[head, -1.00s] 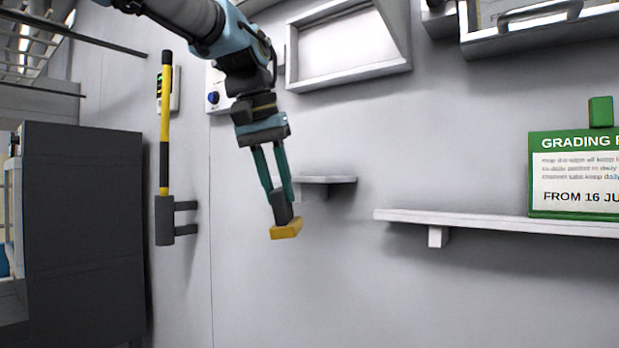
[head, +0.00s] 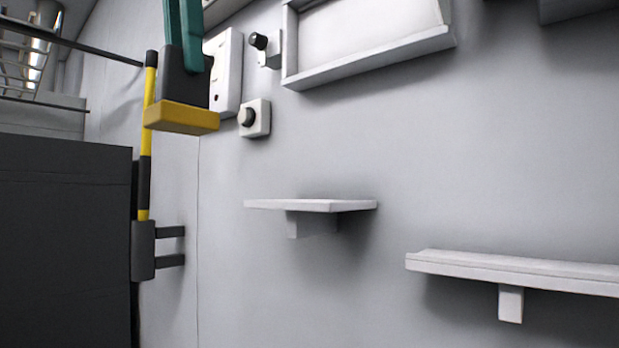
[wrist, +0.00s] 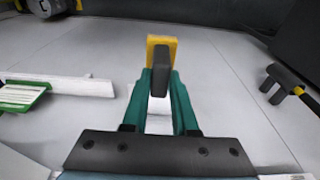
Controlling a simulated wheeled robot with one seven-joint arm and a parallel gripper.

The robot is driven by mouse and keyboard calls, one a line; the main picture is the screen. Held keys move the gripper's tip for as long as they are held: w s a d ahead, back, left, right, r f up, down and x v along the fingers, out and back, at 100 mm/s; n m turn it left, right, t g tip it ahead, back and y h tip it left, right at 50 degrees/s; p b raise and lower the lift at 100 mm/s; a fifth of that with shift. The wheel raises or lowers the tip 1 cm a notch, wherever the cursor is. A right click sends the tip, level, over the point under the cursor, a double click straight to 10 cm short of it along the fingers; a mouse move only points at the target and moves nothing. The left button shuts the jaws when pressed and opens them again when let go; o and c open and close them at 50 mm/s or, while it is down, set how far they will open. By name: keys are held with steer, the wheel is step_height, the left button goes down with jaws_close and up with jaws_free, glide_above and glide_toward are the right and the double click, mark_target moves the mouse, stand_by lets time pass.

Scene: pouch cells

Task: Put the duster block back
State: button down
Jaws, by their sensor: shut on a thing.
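The duster block has a yellow pad (head: 181,118) and a dark grey grip (head: 184,82). It hangs in the air at the upper left of the head view, pad down. My gripper (head: 186,62) has teal fingers shut on the grey grip. In the wrist view the block (wrist: 161,50) sits between the fingertips of my gripper (wrist: 162,82). A small white wall shelf (head: 312,205) is empty, lower and to the right of the block in the head view. Part of a white surface shows between my fingers in the wrist view.
A longer white shelf (head: 520,272) is at the lower right. A framed tray (head: 365,58) and a small box with a dark knob (head: 254,118) are on the wall. A yellow and black pole (head: 145,185) stands by the dark cabinet (head: 65,240) at left.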

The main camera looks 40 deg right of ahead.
steer(key=w+d+p, duration=0.2)
steer(key=d, duration=0.7)
steer(key=w+d+p, duration=0.2)
steer(key=w+d, duration=0.1)
steer(key=d, duration=0.5)
steer(key=f, duration=0.2)
steer(key=f+b, duration=0.1)
steer(key=f, duration=0.3)
steer(key=shift+s+d+f, duration=0.15)
steer(key=shift+s+f, duration=0.05)
steer(key=shift+s, duration=0.05)
steer(key=shift+w+d+f, duration=0.15)
steer(key=shift+d+f, duration=0.25)
steer(key=c, duration=0.7)
jaws_free()
step_height(320, 180, up, 12)
steer(key=a+p, duration=0.1)
steer(key=p, duration=0.1)
steer(key=shift+s+a+p, duration=0.2)
steer(key=shift+a+p, duration=0.1)
steer(key=shift+a, duration=0.1)
